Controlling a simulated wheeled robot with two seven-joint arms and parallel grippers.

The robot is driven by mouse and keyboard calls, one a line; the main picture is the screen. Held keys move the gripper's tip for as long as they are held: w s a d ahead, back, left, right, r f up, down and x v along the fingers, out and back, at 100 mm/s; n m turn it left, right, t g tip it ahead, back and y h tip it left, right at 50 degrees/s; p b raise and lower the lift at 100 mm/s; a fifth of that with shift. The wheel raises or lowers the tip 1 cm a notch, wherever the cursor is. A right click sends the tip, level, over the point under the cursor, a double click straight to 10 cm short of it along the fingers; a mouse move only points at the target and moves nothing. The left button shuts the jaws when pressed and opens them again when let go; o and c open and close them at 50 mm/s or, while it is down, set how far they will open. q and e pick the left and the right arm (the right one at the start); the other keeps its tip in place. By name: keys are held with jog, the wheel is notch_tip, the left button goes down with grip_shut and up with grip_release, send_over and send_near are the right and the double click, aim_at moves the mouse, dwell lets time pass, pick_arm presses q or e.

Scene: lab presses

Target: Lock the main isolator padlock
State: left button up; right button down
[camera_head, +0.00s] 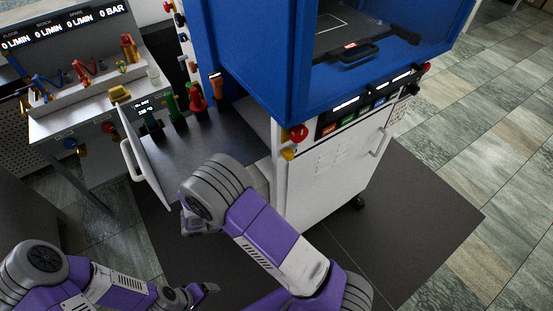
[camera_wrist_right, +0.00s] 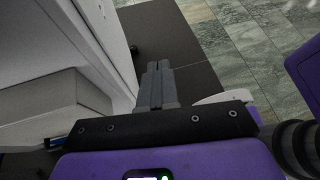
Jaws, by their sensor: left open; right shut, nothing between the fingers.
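A red rotary knob (camera_head: 298,133) sits on the near left corner of the white press cabinet (camera_head: 325,175), below the blue housing. A small yellow part (camera_head: 289,154) hangs just under the knob; it may be the padlock, but it is too small to tell whether its shackle is locked. My left gripper (camera_head: 200,293) is low at the bottom of the head view, open, empty and well apart from the knob. My right gripper (camera_wrist_right: 158,85) shows in the right wrist view with its fingers together and nothing between them, beside a white panel. In the head view it is hidden.
An open drawer (camera_head: 222,140) with several coloured-handled tools extends left of the cabinet. A side bench (camera_head: 60,128) with valves and flow displays stands at the back left. A blue press housing (camera_head: 262,60) overhangs the cabinet. The dark floor mat (camera_head: 415,215) at the right is clear.

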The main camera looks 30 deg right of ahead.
aim_at(286, 158)
jog(key=w+a+r+t+h, duration=0.2)
jog(key=r+h, duration=0.1)
jog(key=r, duration=0.4)
jog(key=w+a+r+n+t+h, duration=0.1)
jog(key=w+a+r+t+h, duration=0.1)
jog(key=r, duration=0.5)
jog(key=shift+w+a+r+n+h+p, duration=0.2)
jog(key=shift+w+a+n+h+p, duration=0.15)
jog(key=shift+w, duration=0.35)
jog(key=d, duration=0.4)
jog(key=d+b, duration=0.1)
jog(key=d, duration=0.4)
jog(key=w+d+b, duration=0.1)
jog(key=d, duration=0.4)
jog(key=d, duration=0.2)
jog(key=d+p, duration=0.1)
jog(key=d, duration=0.1)
jog(key=shift+w+d, duration=0.2)
jog(key=shift+d, duration=0.05)
